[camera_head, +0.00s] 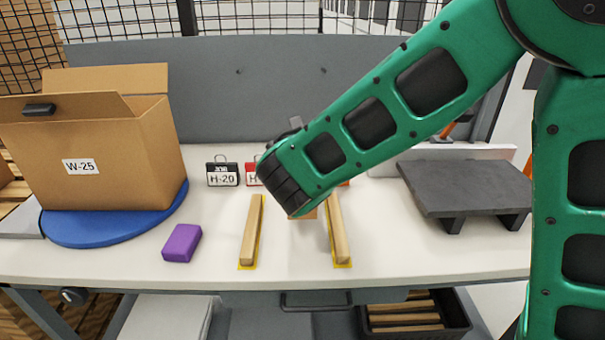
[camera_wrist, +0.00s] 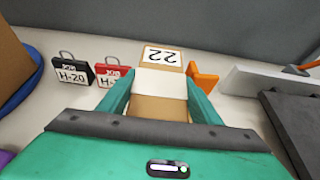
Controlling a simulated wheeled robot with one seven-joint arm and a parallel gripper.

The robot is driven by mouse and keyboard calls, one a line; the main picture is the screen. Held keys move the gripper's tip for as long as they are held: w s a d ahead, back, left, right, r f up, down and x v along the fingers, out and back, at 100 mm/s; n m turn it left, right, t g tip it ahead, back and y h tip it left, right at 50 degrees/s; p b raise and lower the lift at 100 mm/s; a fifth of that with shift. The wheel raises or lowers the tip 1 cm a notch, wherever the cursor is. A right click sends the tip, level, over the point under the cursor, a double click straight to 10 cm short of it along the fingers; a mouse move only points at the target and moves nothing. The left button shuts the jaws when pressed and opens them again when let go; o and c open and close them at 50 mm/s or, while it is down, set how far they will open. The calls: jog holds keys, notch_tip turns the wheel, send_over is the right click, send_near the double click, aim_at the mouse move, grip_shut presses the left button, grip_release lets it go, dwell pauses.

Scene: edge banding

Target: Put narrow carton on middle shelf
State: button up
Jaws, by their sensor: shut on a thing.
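A brown carton (camera_wrist: 160,108) with a white band and a white label reading "22", upside down in the wrist view, sits between the green fingers of my gripper (camera_wrist: 160,84). My gripper is shut on it. In the head view my arm covers most of the carton; only a small brown patch (camera_head: 304,213) shows below the wrist, above the back of the two wooden strips. Whether the carton touches the table cannot be told. No middle shelf can be made out in either view.
Wooden strips (camera_head: 251,230) and (camera_head: 339,230) lie on the white table. A large W-25 box (camera_head: 115,165) stands left on a blue disc (camera_head: 115,226). A purple block (camera_head: 182,243), black H-20 tag (camera_head: 222,172), red tag (camera_wrist: 113,74) and dark platform (camera_head: 470,185) are nearby.

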jog(key=shift+w+d+f, duration=0.1)
jog(key=shift+d+f, duration=0.1)
jog(key=shift+f, duration=0.55)
jog(key=shift+w+d+f, duration=0.1)
jog(key=shift+d+f, duration=0.05)
jog(key=shift+f, duration=0.65)
jog(key=shift+w+d+f, duration=0.1)
jog(key=shift+d+f, duration=0.1)
jog(key=shift+f, duration=0.7)
jog(key=o, duration=1.8)
jog(key=shift+s, duration=0.2)
jog(key=v, duration=1.1)
jog(key=shift+s+r, duration=0.3)
jog(key=shift+r, duration=0.05)
